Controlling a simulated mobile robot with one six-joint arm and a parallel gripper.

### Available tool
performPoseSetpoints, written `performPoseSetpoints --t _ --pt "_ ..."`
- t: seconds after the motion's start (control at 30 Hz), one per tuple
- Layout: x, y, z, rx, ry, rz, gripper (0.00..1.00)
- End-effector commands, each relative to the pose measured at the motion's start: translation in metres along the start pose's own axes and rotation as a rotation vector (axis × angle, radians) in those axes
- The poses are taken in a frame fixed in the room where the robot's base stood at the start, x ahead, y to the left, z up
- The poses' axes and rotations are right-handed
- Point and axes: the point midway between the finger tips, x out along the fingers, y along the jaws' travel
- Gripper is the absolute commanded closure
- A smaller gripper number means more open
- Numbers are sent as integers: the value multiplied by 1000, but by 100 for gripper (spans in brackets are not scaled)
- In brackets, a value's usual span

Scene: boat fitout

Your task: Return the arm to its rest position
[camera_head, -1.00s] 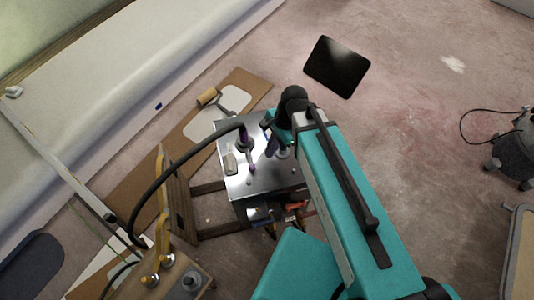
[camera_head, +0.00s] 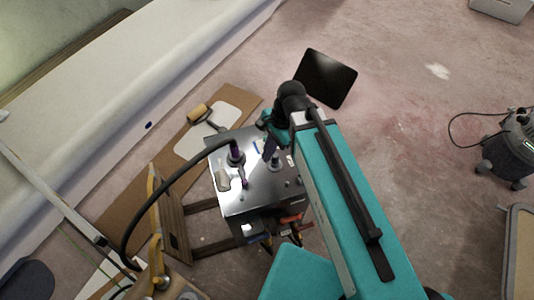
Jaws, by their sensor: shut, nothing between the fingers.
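My teal arm (camera_head: 345,190) reaches up from the lower right of the head view. Its black wrist joint (camera_head: 293,96) is at the far end, bent back toward the metal-topped cart. My gripper (camera_head: 270,148) points down over the right part of the cart top (camera_head: 250,196). The gripper is small and partly hidden by the arm; it is shut with nothing held. I cannot tell how high it is above the cart top.
A black cable (camera_head: 165,185) arches at the left. A roller (camera_head: 199,114) lies on cardboard. A black panel (camera_head: 326,78) and a vacuum (camera_head: 507,150) are on the floor, with clear floor between.

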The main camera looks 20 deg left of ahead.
Motion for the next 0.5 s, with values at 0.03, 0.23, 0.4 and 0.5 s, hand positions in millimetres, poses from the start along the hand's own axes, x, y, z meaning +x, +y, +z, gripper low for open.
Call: performPoseSetpoints --t 0.03,0.23,0.4,0.5 --pt "0 0 0 0 0 0 100" --pt "0 0 1 -2 0 0 100" --pt "0 0 -3 -4 2 -1 100" --pt "0 3 -13 -17 9 -6 100"
